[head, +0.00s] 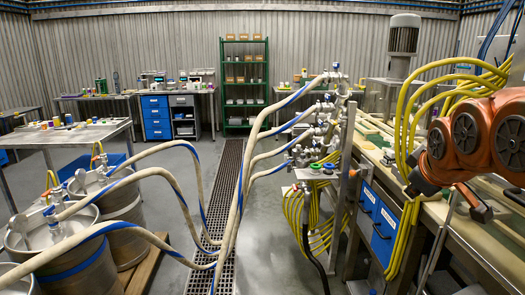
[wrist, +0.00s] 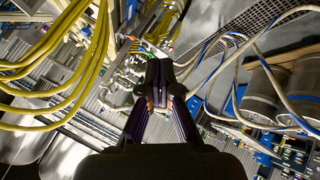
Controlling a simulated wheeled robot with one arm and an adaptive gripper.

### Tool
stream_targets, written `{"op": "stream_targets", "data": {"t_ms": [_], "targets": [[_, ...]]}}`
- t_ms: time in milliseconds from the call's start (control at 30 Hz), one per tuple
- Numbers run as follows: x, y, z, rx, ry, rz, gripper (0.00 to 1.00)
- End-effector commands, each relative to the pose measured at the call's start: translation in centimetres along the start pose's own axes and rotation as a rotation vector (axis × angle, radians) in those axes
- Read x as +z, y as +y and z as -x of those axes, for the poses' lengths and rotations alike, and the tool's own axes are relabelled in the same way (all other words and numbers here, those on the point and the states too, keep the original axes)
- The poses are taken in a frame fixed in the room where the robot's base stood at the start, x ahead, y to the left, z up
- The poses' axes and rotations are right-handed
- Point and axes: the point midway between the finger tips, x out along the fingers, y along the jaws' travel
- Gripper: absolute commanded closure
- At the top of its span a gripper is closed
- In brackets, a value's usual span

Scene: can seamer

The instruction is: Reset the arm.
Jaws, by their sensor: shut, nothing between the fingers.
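My gripper (wrist: 158,78) shows in the middle of the wrist view, its two dark fingers pressed together at the tips with nothing between them. It points out over the room, with no object touching the fingertips. In the head view my orange arm (head: 466,135) is folded up at the right edge, above the workbench; I cannot clearly make out the gripper there.
Yellow hoses (head: 403,110) hang close beside my arm; they also show in the wrist view (wrist: 75,60). A workbench (head: 465,235) with blue drawers (head: 383,240) lies below. Metal drums (head: 75,265) with pale hoses stand left. A green shelf (head: 222,85) stands at the back.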

Motion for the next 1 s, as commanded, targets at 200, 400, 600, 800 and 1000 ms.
{"op": "stream_targets", "data": {"t_ms": [200,400,600,800,1000], "targets": [[4.6,-12.4,0.5,-0.246,-0.218,-0.134,1.00],[11.4,-22.0,3.5,-0.399,-0.490,-0.270,1.00],[17.2,-27.8,7.1,-0.462,-0.726,-0.380,1.00],[19.4,-29.8,8.7,-0.473,-0.818,-0.426,1.00],[19.5,-29.9,8.7,-0.474,-0.822,-0.429,1.00]]}}
